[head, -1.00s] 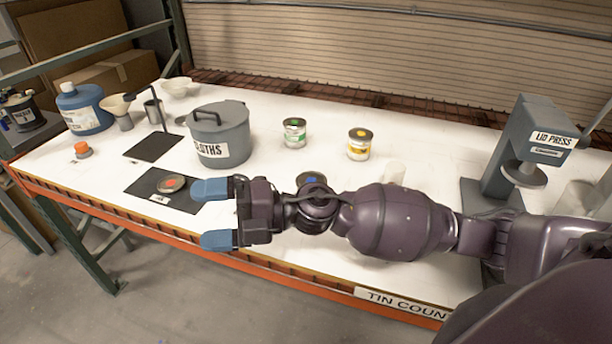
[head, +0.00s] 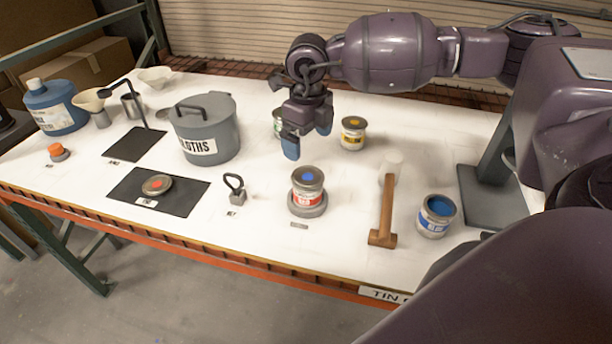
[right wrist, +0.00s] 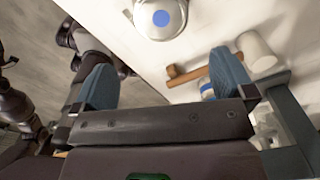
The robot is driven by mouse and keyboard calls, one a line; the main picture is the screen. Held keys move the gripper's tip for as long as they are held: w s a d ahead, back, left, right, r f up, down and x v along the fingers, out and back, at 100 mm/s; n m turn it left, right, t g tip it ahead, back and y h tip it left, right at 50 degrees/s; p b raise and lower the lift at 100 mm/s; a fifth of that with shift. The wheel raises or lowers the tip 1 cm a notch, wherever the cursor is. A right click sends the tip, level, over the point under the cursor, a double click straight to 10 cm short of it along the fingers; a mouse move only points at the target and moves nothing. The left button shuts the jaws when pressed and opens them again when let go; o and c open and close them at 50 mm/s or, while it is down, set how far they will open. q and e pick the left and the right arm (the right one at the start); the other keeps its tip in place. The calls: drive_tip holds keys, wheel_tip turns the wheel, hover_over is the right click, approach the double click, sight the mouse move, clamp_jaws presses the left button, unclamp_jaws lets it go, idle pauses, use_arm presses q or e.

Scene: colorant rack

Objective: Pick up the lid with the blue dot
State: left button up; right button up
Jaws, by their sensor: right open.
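The lid with the blue dot (head: 308,177) sits on top of a red-labelled tin (head: 307,196), which stands on a round grey base. In the right wrist view the blue-dot lid (right wrist: 161,18) shows at the top edge, partly cut off. My right gripper (head: 308,138) is open and points down, its blue fingertips above and behind the lid, apart from it. Its two fingers also show in the right wrist view (right wrist: 165,80), with nothing between them. My left gripper is not in view.
A yellow-labelled tin (head: 353,133) is behind. A black-handled weight (head: 236,190) and a dark mat (head: 185,203) with a red-dot lid (head: 157,185) are left.

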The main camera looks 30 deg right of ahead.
hover_over(308, 177)
wheel_tip(308, 177, down, 4)
drive_tip(key=shift+s+a+f, duration=0.15)
drive_tip(key=shift+f, duration=0.1)
drive_tip(key=shift+w+f+p, duration=0.15)
drive_tip(key=shift+f+p, duration=0.3)
drive_tip(key=shift+f, duration=1)
drive_tip(key=shift+w+f+p, duration=0.1)
drive_tip(key=shift+f+p, duration=0.3)
drive_tip(key=shift+f, duration=1.05)
drive_tip(key=shift+c, duration=0.3)
drive_tip(key=c, duration=0.7)
